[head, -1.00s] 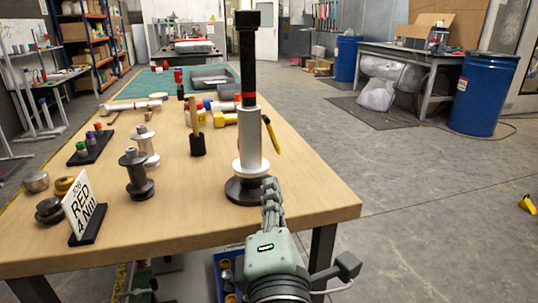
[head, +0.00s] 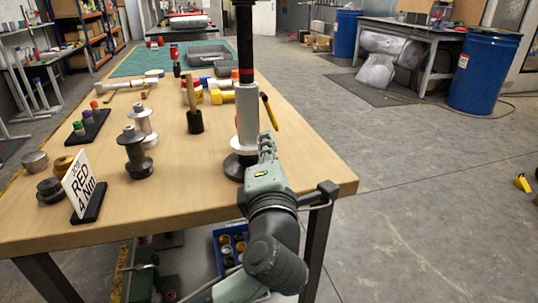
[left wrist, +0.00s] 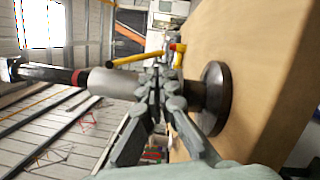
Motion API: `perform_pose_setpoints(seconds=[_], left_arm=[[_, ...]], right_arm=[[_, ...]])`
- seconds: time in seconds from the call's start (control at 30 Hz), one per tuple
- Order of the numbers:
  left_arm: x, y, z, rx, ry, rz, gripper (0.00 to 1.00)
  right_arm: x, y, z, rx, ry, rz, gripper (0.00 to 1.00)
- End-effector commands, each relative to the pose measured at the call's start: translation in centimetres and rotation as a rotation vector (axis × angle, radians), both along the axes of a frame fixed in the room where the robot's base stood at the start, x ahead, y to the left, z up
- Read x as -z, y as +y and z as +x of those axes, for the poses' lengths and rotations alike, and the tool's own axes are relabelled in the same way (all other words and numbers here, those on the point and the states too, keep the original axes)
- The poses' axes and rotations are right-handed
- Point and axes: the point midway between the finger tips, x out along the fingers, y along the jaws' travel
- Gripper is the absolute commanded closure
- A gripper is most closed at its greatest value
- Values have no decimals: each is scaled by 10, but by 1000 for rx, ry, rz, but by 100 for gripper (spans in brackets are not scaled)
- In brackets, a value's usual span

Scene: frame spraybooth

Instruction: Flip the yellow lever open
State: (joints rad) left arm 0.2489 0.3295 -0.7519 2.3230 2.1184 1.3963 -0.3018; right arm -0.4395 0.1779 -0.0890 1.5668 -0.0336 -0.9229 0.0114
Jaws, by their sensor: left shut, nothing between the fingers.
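The yellow lever (head: 270,111) hangs slanted on the right side of an upright post (head: 247,128) with a silver lower sleeve, a black upper part and a red band. In the left wrist view, the lever (left wrist: 127,60) sticks out beyond the post's sleeve (left wrist: 112,82). My left gripper (head: 267,140) is shut and empty. It is just below the lever in the head view, in front of the post's lower right side. In the left wrist view, its fingers (left wrist: 160,78) cover part of the post and the lever's near end, so I cannot tell whether they touch. My right gripper is out of view.
The post's dark round base (head: 236,168) stands on the wooden table (head: 190,205). A mallet (head: 194,119), metal spools (head: 135,155) and a RED 4 NM sign (head: 80,184) are to the left. Open floor (head: 410,210) lies to the right.

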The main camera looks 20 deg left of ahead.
Motion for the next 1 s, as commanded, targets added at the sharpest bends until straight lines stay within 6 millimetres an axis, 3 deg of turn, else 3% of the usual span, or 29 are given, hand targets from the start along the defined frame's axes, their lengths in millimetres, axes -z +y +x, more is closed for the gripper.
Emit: perform_pose_setpoints(seconds=[0.2, 0.7, 0.83, 1.0], left_arm=[[-2, 6, 16, 2, 0, 1, 100], [0, 5, 18, 1, -9, -16, 100], [2, 3, 19, 1, -36, -57, 100], [0, 2, 20, 3, -60, -92, 100]], right_arm=[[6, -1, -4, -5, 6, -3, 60], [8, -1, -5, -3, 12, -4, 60], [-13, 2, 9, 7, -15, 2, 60], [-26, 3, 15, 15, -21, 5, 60]])
